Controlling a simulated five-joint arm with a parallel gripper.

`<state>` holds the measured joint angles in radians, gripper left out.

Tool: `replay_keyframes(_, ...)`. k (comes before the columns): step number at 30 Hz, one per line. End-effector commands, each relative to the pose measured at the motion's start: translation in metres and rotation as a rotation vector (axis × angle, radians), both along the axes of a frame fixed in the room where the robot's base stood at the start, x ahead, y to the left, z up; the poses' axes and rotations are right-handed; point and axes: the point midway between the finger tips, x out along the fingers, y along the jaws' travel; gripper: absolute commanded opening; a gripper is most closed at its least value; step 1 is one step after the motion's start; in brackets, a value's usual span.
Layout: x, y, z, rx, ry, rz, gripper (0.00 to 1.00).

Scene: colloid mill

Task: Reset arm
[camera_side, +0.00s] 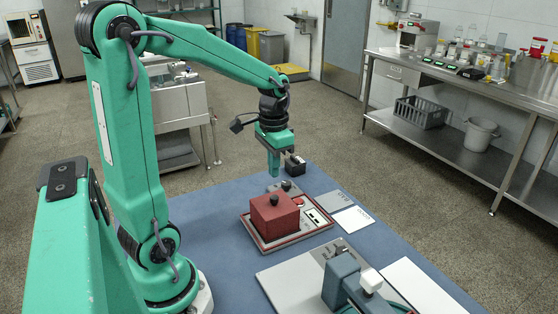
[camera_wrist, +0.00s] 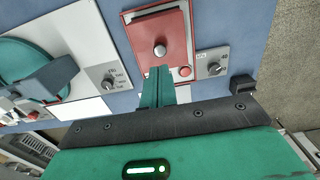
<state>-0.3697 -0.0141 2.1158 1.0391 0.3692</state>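My gripper (camera_side: 274,174) hangs over the blue table, fingers pointing down, above and behind the red box in the side view. In the wrist view, its two green fingers (camera_wrist: 157,86) lie side by side with only a thin line between them, shut and holding nothing visible. The red box (camera_side: 275,213) with a dark knob on top stands on a red-rimmed tray (camera_side: 292,240). In the wrist view the red box (camera_wrist: 162,34) has a round knob, just beyond the fingertips and apparently apart from them.
A red button (camera_wrist: 185,72) and a dial panel (camera_wrist: 212,64) sit beside the box. A small black block (camera_side: 295,165) stands near the table edge. A grey mill unit (camera_side: 344,282) with a green wheel (camera_wrist: 28,68) stands on a plate. White cards (camera_side: 354,219) lie at right.

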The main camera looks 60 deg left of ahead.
Motion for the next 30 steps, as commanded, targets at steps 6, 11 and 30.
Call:
replay_keyframes(6,0.000,0.000,0.003,0.000,0.000,0.000,0.00)
replay_keyframes(11,0.000,0.000,0.003,0.000,0.000,0.000,0.00)
replay_keyframes(30,-0.024,-0.050,0.039,0.041,-0.168,-0.006,0.00)
